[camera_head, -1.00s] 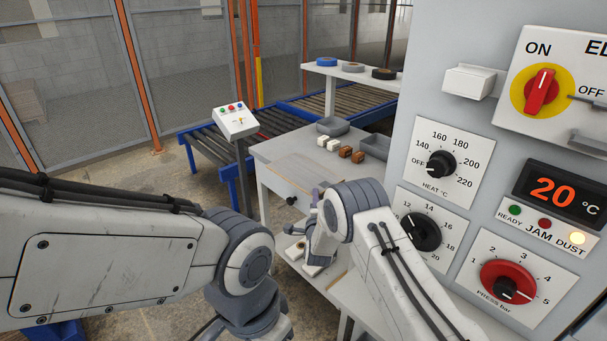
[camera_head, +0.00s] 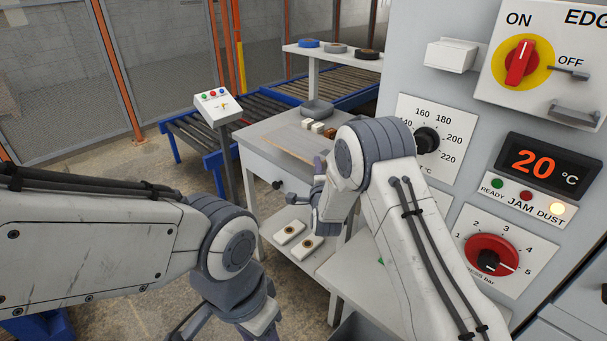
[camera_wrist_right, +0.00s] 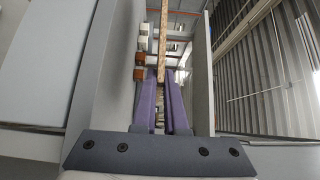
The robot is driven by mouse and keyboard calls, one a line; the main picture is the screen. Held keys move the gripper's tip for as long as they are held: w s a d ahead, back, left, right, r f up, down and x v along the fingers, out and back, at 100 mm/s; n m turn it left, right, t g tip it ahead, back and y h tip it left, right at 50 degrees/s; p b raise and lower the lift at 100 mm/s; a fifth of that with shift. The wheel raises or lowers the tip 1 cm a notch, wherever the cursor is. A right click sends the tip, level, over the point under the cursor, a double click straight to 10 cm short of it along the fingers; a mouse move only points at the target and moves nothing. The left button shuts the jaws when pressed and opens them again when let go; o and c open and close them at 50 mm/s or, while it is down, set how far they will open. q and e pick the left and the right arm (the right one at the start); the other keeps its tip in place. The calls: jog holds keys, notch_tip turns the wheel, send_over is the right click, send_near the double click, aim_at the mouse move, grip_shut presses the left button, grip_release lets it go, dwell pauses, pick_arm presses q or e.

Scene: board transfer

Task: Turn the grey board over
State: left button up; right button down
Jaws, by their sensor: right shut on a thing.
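The grey board (camera_head: 285,146) appears in the head view as a thin panel with a brown edge, over the top of the white table; part of it is behind my right arm. In the right wrist view the board (camera_wrist_right: 163,42) shows as a narrow speckled brown edge between my purple fingers. My right gripper (camera_wrist_right: 165,75) is shut on that edge. In the head view the right gripper (camera_head: 319,168) is at the table's near side, partly hidden by its own wrist. My left arm reaches in from the left; its gripper end is low and cut off at the bottom.
The white table (camera_head: 262,165) has white and brown blocks (camera_head: 313,126) and a grey dish (camera_head: 317,108) on top. A shelf below holds two small pieces (camera_head: 290,232). The machine panel (camera_head: 440,100) stands close on the right. A roller conveyor (camera_head: 190,130) lies behind.

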jog(key=s+d+r+m+b, duration=0.2)
jog(key=s+r+m+b, duration=0.3)
jog(key=r+m+b, duration=0.6)
jog(key=s+d+r+m+b, duration=0.3)
jog(key=s+r+m+b, duration=0.3)
jog(key=m, duration=1.9)
notch_tip(320, 180, up, 6)
jog(key=b, duration=0.7)
jog(key=shift+s, duration=0.2)
dwell(0.9)
